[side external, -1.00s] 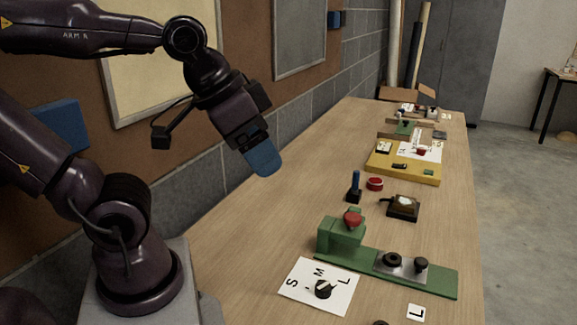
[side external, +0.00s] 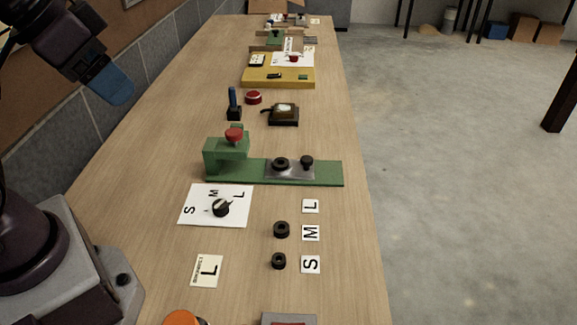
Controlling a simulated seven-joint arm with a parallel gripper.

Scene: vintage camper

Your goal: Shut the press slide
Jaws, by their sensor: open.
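The green press (side external: 226,160) stands on the table, with a red knob (side external: 234,134) on top of its head at the left end of a long green base. The grey metal slide plate (side external: 290,172) lies on the base to the right of the head, clear of it. A black ring (side external: 281,164) and a black knob (side external: 307,162) sit on the slide plate. My gripper (side external: 116,92), with blue fingers, is open in the air at the upper left, well away from the press. Nothing shows in it.
In front lie a white S-M-L dial sheet (side external: 237,215), two loose black rings (side external: 281,229), letter cards (side external: 310,206), and an L note (side external: 206,270). Behind the press stand a blue-handled lever (side external: 233,100), a red button (side external: 253,97), a dark device (side external: 283,115) and a yellow board (side external: 265,83).

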